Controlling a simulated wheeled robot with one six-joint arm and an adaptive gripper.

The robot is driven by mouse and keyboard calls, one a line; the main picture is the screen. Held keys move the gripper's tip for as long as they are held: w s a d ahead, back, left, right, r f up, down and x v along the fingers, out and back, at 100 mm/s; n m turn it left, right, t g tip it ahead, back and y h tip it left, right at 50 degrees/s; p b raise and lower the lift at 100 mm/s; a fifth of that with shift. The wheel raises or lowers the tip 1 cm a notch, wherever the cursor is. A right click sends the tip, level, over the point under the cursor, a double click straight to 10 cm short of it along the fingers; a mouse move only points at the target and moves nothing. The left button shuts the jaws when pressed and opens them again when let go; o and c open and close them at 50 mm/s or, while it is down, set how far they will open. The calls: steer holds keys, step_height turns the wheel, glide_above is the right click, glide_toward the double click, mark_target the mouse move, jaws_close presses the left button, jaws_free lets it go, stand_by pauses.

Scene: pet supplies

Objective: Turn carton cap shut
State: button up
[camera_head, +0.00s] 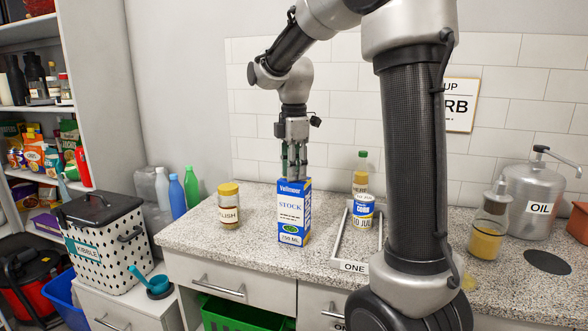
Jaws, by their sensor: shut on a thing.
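A blue and white carton (291,214) labelled "STOCK" stands upright on the speckled counter. My gripper (293,172) points straight down over the carton's top, its fingers closed at the place of the cap. The cap itself is hidden behind the fingers, so how far it is turned cannot be seen.
A jar with a yellow lid (228,207) stands left of the carton. A tray (345,243) marked "ONE" lies to the right, with a bottle and a can (363,208) near it. An oil dispenser (536,200) is farther right. The counter (200,240) is clear at front left.

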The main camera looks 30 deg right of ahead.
steer(key=m, duration=0.4)
steer(key=shift+m, duration=0.3)
steer(key=m, duration=0.3)
steer(key=shift+w+m, duration=0.1)
steer(key=shift+m, duration=0.2)
steer(key=m, duration=0.3)
steer(key=shift+m, duration=0.3)
steer(key=m, duration=0.4)
steer(key=shift+m, duration=0.3)
steer(key=m, duration=0.3)
steer(key=shift+d+m, duration=0.1)
steer(key=shift+m, duration=0.2)
steer(key=m, duration=0.4)
steer(key=shift+m, duration=0.3)
steer(key=m, duration=0.3)
steer(key=shift+m, duration=2)
